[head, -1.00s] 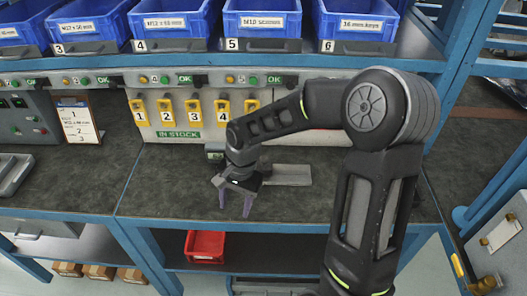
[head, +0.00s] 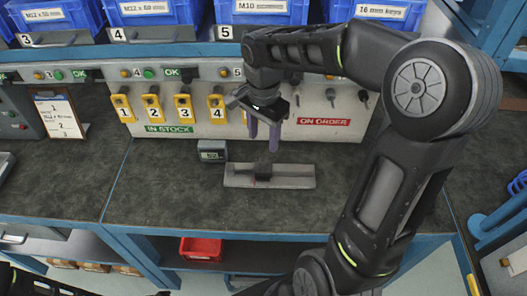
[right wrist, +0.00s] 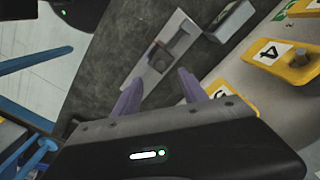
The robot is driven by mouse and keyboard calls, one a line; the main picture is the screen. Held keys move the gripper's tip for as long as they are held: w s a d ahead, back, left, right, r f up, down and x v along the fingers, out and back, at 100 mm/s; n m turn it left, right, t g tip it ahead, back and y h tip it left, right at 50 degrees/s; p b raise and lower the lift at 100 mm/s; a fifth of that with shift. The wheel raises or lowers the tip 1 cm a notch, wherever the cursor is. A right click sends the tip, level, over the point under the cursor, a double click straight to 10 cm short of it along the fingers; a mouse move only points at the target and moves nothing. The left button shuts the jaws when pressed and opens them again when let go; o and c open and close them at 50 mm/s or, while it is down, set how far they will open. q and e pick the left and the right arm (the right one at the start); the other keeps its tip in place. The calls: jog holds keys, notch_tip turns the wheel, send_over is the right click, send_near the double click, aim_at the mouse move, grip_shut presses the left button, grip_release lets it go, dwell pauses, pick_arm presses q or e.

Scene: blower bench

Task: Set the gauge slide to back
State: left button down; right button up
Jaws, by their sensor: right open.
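The gauge is a flat light-grey plate (head: 300,182) lying on the dark bench top, with a dark slide block (head: 262,171) near its middle. A small grey box with a display (head: 212,151) stands at its back left. In the right wrist view the plate (right wrist: 147,78), the slide block (right wrist: 158,56) and the display box (right wrist: 230,20) also show. My right gripper (head: 264,137) is open and empty, its purple fingers pointing down in the air above and behind the gauge, apart from it. My left gripper is out of view.
Behind the gauge stands a white panel with yellow numbered tags (head: 184,108) and hooks, under a shelf of blue bins (head: 262,12). A clipboard (head: 58,115) leans at the left. A red bin (head: 201,249) sits below.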

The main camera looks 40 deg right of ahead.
aim_at(264, 160)
jog(key=shift+f, duration=4)
grip_shut()
